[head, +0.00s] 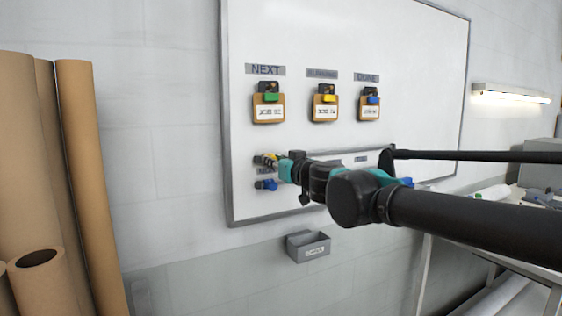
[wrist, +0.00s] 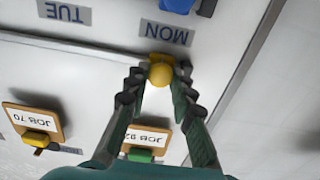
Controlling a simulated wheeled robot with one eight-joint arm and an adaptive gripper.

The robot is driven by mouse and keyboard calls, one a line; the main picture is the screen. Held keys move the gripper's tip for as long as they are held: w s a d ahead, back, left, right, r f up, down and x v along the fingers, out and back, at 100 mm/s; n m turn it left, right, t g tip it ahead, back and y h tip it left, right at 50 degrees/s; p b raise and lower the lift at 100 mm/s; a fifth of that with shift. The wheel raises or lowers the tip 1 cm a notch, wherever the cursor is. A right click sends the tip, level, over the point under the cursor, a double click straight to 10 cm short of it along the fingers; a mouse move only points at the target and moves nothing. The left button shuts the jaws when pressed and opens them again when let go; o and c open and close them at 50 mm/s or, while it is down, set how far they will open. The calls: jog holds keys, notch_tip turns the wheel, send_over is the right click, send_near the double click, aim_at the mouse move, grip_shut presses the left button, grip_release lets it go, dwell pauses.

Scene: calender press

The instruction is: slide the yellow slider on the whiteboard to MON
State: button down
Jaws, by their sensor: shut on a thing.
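The yellow slider (wrist: 160,74) has a round knob and sits on the rail right beside the MON label (wrist: 166,34) in the upside-down wrist view. My gripper (wrist: 161,80) is shut on the knob, one finger on each side. In the head view the yellow slider (head: 268,159) shows at the left end of the lower strip on the whiteboard (head: 330,40), with my gripper (head: 281,166) at it. The TUE label (wrist: 64,12) lies apart to the left in the wrist view. My arm hides much of the strip in the head view.
A blue slider (head: 266,185) sits just below. Three clipped job cards hang above, under labels such as NEXT (head: 265,69). A grey box (head: 308,246) is on the wall below the board. Tall brown rolls (head: 85,170) stand at left.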

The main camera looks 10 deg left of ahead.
jog(key=shift+s+a, duration=0.1)
jog(key=shift+a, duration=0.05)
jog(key=c, duration=1.3)
grip_release()
jog(key=v, duration=1.2)
